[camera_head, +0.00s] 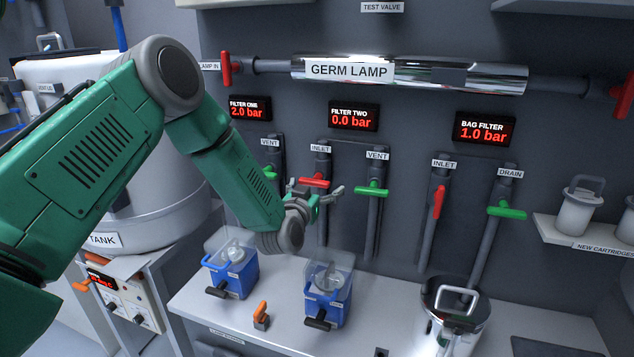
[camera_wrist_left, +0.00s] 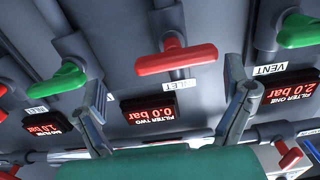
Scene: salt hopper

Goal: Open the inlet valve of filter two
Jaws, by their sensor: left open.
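The red inlet handle of filter two (camera_head: 314,182) lies crosswise on its vertical pipe, below the INLET label (camera_head: 320,149). The filter two display (camera_head: 353,117) reads 0.0 bar. My left gripper (camera_head: 317,199) is open, just in front of and below this handle in the head view. In the left wrist view, which is upside down, the red handle (camera_wrist_left: 176,60) lies beyond the spread fingers of the gripper (camera_wrist_left: 166,95), and nothing is between them. The green arm partly hides the pipes at left. My right gripper is not in view.
A green vent handle (camera_head: 372,191) is close on the right. Two blue filter housings (camera_head: 230,277) (camera_head: 328,300) stand on the bench (camera_head: 205,312) below. The bag filter's red inlet handle (camera_head: 439,202) points along its pipe. The germ lamp tube (camera_head: 430,75) runs above.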

